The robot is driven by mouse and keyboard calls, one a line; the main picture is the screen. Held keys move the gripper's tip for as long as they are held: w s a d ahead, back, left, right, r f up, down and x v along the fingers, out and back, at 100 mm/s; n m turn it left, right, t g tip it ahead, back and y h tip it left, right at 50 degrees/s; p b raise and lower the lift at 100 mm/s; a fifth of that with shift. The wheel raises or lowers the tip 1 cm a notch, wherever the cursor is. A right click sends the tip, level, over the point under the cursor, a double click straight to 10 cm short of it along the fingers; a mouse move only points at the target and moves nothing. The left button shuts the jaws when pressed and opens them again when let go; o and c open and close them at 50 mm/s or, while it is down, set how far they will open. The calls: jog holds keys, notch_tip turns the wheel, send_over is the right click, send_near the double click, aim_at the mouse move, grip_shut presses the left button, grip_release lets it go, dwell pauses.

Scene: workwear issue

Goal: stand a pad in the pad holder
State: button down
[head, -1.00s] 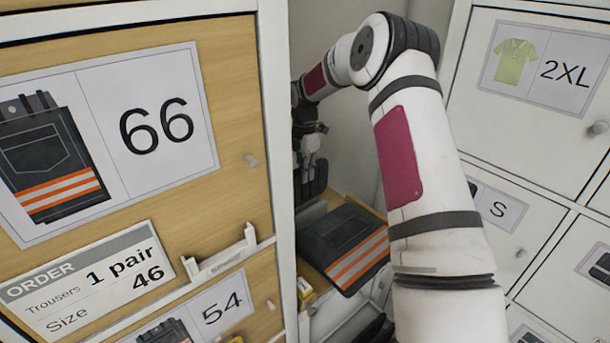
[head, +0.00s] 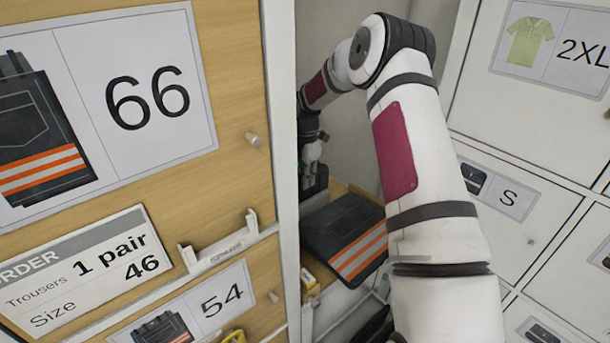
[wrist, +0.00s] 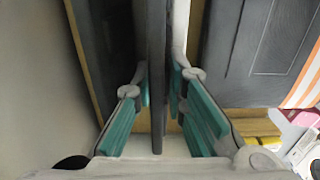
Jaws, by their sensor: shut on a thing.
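My gripper (wrist: 158,110) is shut on a thin dark pad (wrist: 157,60), seen edge-on between its teal fingers in the wrist view. In the head view my gripper (head: 312,160) is small and partly hidden by the white cabinet edge. It is inside the open bay, behind and above folded dark trousers with orange stripes (head: 345,235). The trousers also show at the right of the wrist view (wrist: 265,45). Another dark slab (wrist: 105,40) stands left of the held pad. I cannot tell which thing is the pad holder.
A white bracket marked SPARE (head: 222,250) is on the wooden front at left, beside an order card (head: 85,275) reading 1 pair, size 46. White lockers (head: 540,130) stand close at right. A small yellow item (head: 308,281) lies at the bay's front.

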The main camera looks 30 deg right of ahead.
jog(key=shift+f, duration=0.1)
jog(key=c, duration=1.5)
grip_release()
jog(key=shift+c, duration=0.2)
notch_tip(320, 180, up, 12)
jog(key=shift+s, duration=0.1)
